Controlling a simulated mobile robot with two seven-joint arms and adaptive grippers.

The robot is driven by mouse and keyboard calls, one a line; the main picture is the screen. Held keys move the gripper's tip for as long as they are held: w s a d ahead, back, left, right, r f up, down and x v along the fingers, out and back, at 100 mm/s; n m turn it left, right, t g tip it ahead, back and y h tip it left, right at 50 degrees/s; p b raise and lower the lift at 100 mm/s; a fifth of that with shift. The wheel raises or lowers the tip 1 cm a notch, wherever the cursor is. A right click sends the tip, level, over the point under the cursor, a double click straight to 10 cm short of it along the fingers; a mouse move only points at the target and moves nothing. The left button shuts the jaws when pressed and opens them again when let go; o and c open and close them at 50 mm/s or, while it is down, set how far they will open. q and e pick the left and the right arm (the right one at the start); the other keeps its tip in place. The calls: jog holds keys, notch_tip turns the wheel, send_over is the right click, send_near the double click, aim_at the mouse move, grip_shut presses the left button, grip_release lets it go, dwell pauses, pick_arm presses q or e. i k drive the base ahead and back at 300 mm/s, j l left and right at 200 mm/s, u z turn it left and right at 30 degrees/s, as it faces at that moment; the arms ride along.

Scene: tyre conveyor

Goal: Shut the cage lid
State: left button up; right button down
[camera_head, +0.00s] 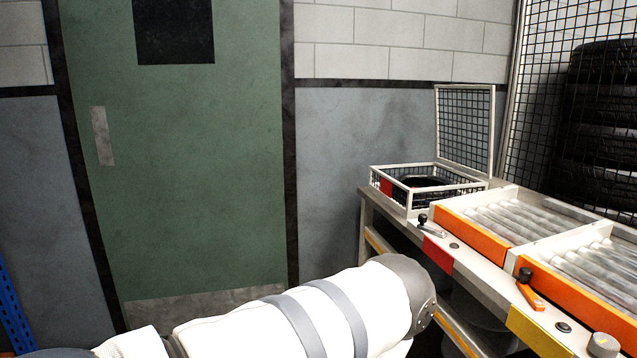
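The cage (403,197) sits at the far end of the conveyor bench, a low white-framed box with dark mesh sides. Its lid (465,130) stands open, about upright at the cage's right rear side. A dark round thing, seemingly a tyre (426,182), lies inside the cage. One of my white arms reaches across the bottom of the view, with its grey joint near the bench front. Neither of my grippers shows in the view.
Stacked tyres (600,120) stand behind a mesh fence at right. A green door (180,180) is at left.

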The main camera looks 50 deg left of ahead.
aim_at(492, 89)
jog(key=u, duration=1.05)
